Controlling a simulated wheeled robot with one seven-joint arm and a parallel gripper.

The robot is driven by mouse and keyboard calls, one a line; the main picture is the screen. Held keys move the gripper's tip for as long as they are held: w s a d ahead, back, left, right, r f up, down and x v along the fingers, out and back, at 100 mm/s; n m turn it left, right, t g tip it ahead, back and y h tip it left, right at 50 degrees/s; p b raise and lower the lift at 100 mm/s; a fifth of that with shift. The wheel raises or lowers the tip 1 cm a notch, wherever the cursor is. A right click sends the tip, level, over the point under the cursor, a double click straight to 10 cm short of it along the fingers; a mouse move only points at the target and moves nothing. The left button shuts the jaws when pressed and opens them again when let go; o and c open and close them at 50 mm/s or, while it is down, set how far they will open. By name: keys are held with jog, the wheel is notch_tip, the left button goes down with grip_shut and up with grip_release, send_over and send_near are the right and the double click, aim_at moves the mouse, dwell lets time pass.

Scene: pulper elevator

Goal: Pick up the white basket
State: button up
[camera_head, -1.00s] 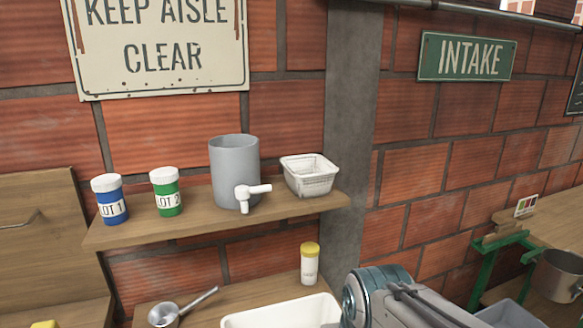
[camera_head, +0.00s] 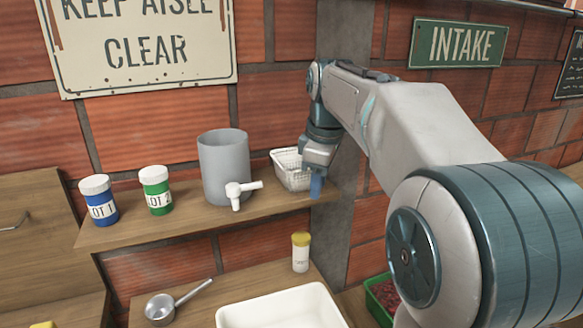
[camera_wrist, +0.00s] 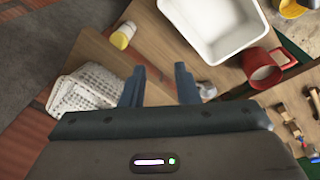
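The white basket (camera_head: 289,170) stands upright at the right end of the wooden shelf in the head view, partly hidden by my wrist. In the wrist view the basket (camera_wrist: 88,90) lies to the left of my fingers. My gripper (camera_wrist: 160,84) shows two blue fingers spread apart with nothing between them. In the head view my gripper (camera_head: 316,187) hangs downward at the basket's right front side, by the shelf's end. The basket is outside the fingers; I cannot tell if they touch it.
On the shelf (camera_head: 180,222), a grey container (camera_head: 222,160) with a white tap stands left of the basket, with green (camera_head: 155,190) and blue (camera_head: 98,200) jars further left.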

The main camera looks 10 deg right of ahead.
jog(key=w+r+n+p, duration=0.2)
jog(key=w+r+n, duration=0.5)
jog(key=w, duration=0.2)
jog(key=n, duration=0.1)
send_over(307, 190)
jog(key=shift+g, duration=0.3)
jog(key=f, duration=0.7)
jog(key=shift+s+f+b, duration=0.3)
jog(key=shift+f+b, duration=0.05)
jog(key=shift+b, duration=0.05)
jog(key=shift+w+f, duration=0.2)
jog(key=shift+f, duration=2.45)
grip_shut()
